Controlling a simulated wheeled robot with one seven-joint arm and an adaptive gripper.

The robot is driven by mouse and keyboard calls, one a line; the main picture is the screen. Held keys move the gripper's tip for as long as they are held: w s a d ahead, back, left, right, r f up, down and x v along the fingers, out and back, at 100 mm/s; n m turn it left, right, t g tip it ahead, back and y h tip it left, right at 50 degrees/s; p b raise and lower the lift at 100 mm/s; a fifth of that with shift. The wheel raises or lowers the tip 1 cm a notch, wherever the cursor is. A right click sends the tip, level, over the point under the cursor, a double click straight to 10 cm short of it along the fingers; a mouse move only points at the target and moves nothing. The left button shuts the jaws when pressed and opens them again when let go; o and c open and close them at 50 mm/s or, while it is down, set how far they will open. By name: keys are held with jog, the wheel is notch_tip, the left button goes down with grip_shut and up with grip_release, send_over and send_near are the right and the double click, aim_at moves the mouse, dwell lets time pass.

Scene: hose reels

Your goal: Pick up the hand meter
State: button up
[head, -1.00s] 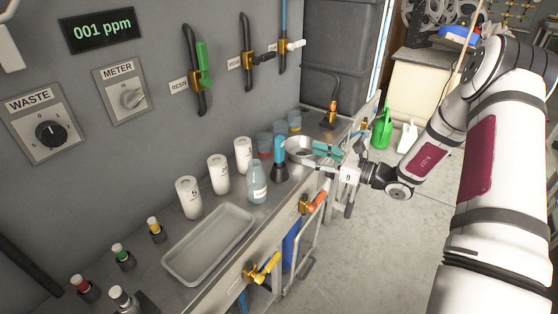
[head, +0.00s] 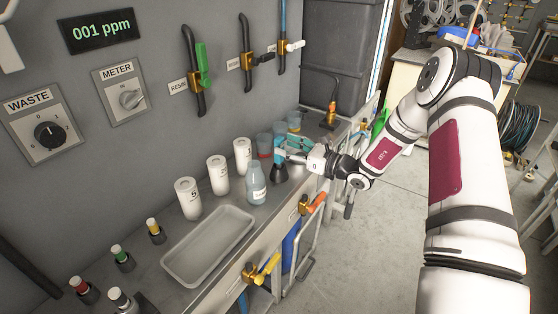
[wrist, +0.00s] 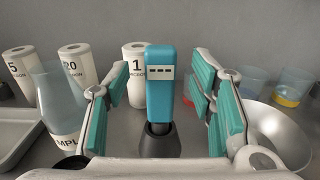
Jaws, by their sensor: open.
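The hand meter (wrist: 160,80) is a teal upright device with a small dark display strip, standing in a dark holder (wrist: 159,141) on the bench. In the head view the hand meter (head: 280,153) is partly covered by my gripper. My gripper (wrist: 160,92) is open, with one teal-padded finger on each side of the hand meter in the wrist view. Gaps show between the pads and the meter. In the head view my gripper (head: 284,148) reaches in from the right at the meter.
A sample bottle (wrist: 62,105) stands close left of my gripper, and a metal bowl (wrist: 285,135) close right. White numbered cylinders (head: 218,174) stand behind, with cups (head: 293,121) further right. A grey tray (head: 208,247) lies at the front left.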

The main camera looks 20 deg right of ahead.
aim_at(282, 144)
jog(key=x, duration=0.3)
jog(key=shift+w+a, duration=0.15)
jog(key=shift+w, duration=0.15)
grip_shut()
jog(key=shift+r, duration=0.1)
